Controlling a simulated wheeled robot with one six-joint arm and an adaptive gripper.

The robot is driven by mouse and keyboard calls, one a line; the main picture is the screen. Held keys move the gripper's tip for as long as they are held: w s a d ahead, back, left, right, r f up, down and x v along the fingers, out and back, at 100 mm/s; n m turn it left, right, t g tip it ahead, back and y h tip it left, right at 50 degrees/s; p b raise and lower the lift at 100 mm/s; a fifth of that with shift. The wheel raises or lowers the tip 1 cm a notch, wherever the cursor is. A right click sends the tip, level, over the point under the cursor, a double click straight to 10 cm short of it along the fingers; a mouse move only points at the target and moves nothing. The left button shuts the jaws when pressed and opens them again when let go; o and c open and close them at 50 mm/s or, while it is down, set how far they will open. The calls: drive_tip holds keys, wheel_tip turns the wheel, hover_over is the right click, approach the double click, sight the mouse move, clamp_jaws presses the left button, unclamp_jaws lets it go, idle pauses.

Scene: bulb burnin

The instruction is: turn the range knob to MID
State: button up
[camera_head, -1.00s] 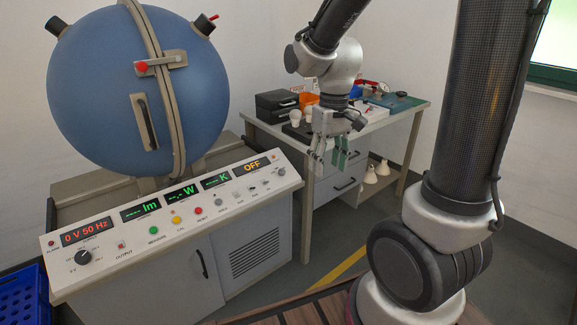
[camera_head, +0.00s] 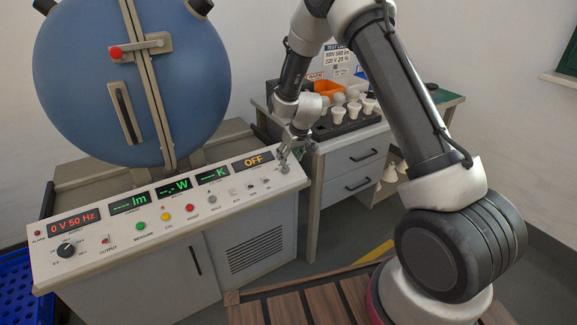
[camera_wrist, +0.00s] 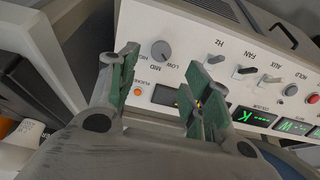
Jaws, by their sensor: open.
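The range knob (camera_wrist: 161,50) is a round grey dial on the white console panel (camera_wrist: 205,52), with LOW, MID and HIGH printed around it. Its pointer is too small to read. In the head view the knob (camera_head: 284,170) is at the right end of the console, just below my gripper (camera_head: 288,153). In the wrist view my gripper (camera_wrist: 163,85) is open and empty, with its green-padded fingers apart. The knob shows beyond the gap between them. I cannot tell whether a finger touches the panel.
Several switches (camera_wrist: 245,71) stand beside the knob, and an orange lamp (camera_wrist: 137,91) is near it. The display reading OFF (camera_head: 253,160) is close to the gripper. A big blue sphere (camera_head: 75,80) rises behind the console. A bench (camera_head: 345,160) with bulbs stands at the right.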

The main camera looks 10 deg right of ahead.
sight(286, 168)
drive_tip(key=x, duration=0.7)
drive_tip(key=shift+f, duration=0.2)
drive_tip(key=c, duration=1)
